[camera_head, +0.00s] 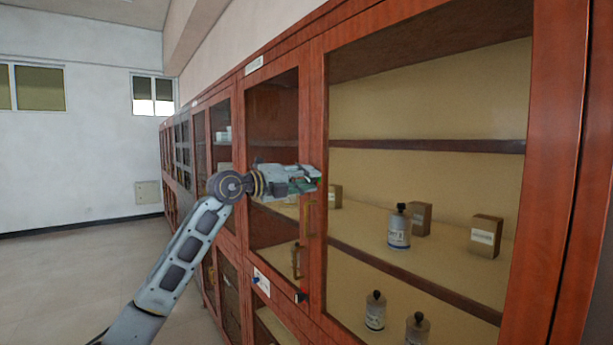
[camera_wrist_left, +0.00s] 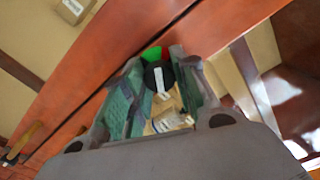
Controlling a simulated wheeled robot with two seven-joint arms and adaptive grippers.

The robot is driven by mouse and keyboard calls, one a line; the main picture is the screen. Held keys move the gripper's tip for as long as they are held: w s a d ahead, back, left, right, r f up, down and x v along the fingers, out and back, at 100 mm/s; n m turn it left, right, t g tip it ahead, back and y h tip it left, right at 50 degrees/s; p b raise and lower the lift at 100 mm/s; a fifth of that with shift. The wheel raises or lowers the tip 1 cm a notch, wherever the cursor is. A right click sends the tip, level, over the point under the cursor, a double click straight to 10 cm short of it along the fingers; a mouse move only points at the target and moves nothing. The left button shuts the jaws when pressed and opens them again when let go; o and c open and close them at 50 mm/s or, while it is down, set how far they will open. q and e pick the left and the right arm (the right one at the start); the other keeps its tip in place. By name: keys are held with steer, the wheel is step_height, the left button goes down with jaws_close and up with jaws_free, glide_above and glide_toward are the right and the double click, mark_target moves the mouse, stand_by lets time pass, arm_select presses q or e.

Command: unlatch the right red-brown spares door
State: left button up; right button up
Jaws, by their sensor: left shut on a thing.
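The right red-brown door (camera_head: 575,120) is a wooden frame around a large glass pane, and it looks closed. The left door (camera_head: 306,100) meets it at a narrow seam. My left gripper (camera_head: 316,180) is at this seam, above the brass handles. In the left wrist view, my left gripper (camera_wrist_left: 160,80) is shut on a dark round latch knob (camera_wrist_left: 153,76) with a pale bar across it. A green patch (camera_wrist_left: 151,54) shows beside the knob. In the head view the gripper hides the latch. My right gripper is in neither view.
Brass handles (camera_head: 309,218) (camera_head: 296,261) hang below my gripper. Behind the glass stand a bottle (camera_head: 399,230) and boxes (camera_head: 486,237) on a shelf. More cabinets run back along the wall; the floor (camera_head: 70,275) at left is clear.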

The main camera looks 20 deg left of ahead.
arm_select(q)
steer(key=n+p, duration=0.2)
steer(key=n, duration=0.2)
steer(key=shift+r+n+p, duration=0.15)
steer(key=shift+n+p, duration=0.65)
steer(key=shift+n, duration=0.4)
steer(key=o, duration=1.1)
steer(key=shift+c, duration=0.2)
